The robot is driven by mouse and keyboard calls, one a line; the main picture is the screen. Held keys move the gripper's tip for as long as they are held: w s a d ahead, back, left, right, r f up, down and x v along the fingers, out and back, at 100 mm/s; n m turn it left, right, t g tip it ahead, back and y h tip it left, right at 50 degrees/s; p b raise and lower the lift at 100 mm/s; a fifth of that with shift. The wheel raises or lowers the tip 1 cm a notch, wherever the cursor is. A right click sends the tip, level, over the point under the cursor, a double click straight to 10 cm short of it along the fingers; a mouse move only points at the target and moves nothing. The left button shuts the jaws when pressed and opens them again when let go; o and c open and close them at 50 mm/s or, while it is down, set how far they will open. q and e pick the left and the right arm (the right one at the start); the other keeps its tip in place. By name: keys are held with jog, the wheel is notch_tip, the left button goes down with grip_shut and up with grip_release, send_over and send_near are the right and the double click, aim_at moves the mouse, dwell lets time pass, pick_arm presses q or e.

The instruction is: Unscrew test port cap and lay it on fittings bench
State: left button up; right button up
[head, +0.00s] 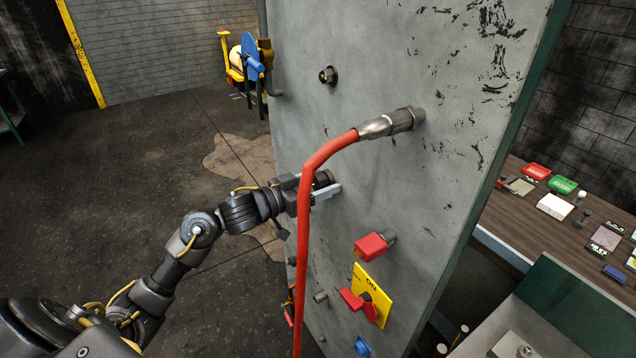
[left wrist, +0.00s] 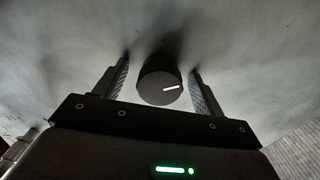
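A round black cap (head: 322,179) with a white mark sticks out of the grey upright panel (head: 460,180). My left gripper (head: 330,190) is at the panel with its fingers on either side of this cap. In the left wrist view the cap (left wrist: 160,86) sits between the two fingers (left wrist: 160,90), with a gap visible on each side, so the gripper is open. I cannot tell from its look alone whether it is the test port cap. The brown bench (head: 505,222) stands at the right, behind the panel's edge. My right gripper is not in view.
A red hose (head: 304,240) runs from a metal fitting (head: 392,122) down in front of my left gripper. A black knob (head: 328,75) is above; a red block (head: 370,247) and a yellow ON plate (head: 378,290) are below. Several small items lie on the bench.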

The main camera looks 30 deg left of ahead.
pick_arm(q)
jog(key=shift+s, duration=0.1)
jog(key=shift+s+a+f, duration=0.1)
jog(key=shift+s+a, duration=0.1)
jog(key=b+v, duration=0.4)
jog(key=v, duration=0.6)
